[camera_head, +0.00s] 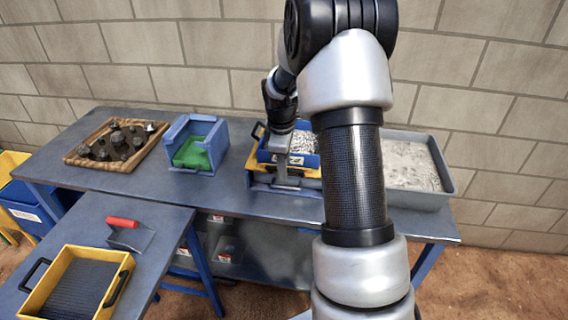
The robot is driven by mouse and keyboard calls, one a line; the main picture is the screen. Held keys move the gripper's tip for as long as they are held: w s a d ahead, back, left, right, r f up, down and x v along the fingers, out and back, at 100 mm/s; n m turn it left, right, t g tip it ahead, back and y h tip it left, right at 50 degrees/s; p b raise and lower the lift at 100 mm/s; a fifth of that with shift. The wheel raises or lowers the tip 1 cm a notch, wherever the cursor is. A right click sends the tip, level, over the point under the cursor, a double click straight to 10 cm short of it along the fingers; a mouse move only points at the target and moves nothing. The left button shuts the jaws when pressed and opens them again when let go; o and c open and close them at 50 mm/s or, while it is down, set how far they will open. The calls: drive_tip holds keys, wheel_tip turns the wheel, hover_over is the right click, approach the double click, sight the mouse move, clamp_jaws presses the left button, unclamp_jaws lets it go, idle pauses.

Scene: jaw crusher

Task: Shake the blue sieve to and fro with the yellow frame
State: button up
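The blue sieve (304,158) sits on the rear table in the yellow frame (311,172), with grey gravel inside it. My arm covers its right part. My gripper (285,178) points down at the left front of the sieve and frame, close against them. Its fingertips are small and partly merged with the frame, so I cannot tell whether they are shut on anything. A black handle (257,131) shows at the sieve's left side.
A grey tray of pale gravel (450,190) stands right of the sieve. A blue box with a green part (213,130) and a wooden tray of dark rocks (72,158) stand left. The front table holds a yellow tray (118,262) and red-handled scoop (126,240).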

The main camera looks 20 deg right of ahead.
wheel_tip(320, 180, up, 17)
drive_tip(key=s+a+p, duration=0.1)
drive_tip(key=s+a, duration=0.1)
drive_tip(key=shift+s, duration=0.4)
drive_tip(key=shift+r+p, duration=0.1)
drive_tip(key=shift+p, duration=0.3)
